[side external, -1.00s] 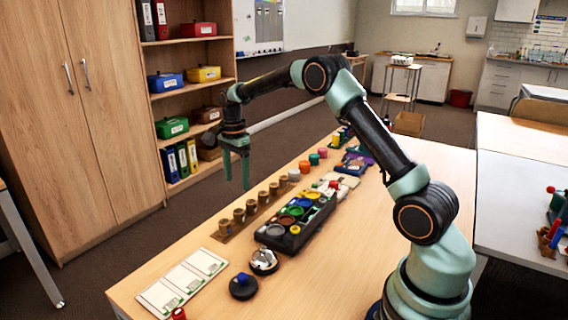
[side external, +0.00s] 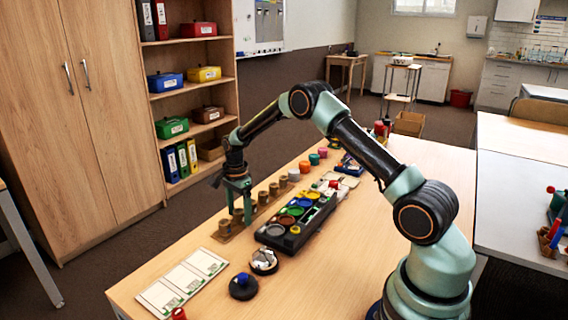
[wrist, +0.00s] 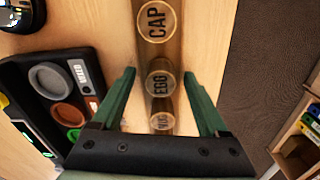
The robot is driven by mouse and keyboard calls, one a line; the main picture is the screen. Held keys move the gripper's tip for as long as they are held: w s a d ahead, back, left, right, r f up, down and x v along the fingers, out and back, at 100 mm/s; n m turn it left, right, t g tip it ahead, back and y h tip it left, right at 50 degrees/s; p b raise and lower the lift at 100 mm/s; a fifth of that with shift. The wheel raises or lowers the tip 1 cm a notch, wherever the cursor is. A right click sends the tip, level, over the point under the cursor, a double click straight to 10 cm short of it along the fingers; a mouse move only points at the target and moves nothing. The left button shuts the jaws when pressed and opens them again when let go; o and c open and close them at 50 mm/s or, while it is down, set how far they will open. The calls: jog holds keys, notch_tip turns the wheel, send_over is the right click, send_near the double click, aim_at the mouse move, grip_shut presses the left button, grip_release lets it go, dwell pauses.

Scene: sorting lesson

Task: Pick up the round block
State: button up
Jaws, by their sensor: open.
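Several short round wooden blocks stand in a row on a wooden strip along the table's far-left edge in the side view. In the wrist view their tops carry black lettering: one block reads CAP (wrist: 157,20), one reads EGG (wrist: 160,83), and a third (wrist: 162,121) is partly hidden by my gripper. My gripper (side external: 238,215) is low over the near end of the row, pointing down. In the wrist view my gripper (wrist: 159,75) is open, its fingers on either side of the EGG block, with gaps to both. Whether the fingertips reach below its top is unclear.
A black tray (side external: 270,237) with coloured round pieces lies beside the row. A white card sheet (side external: 182,284), a black disc with a blue knob (side external: 243,288) and a shiny round dish (side external: 264,262) are at the near end. The table's right part is clear.

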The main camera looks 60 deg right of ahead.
aim_at(239, 210)
grip_shut()
dwell(0.3)
notch_tip(239, 210, up, 20)
dwell(0.5)
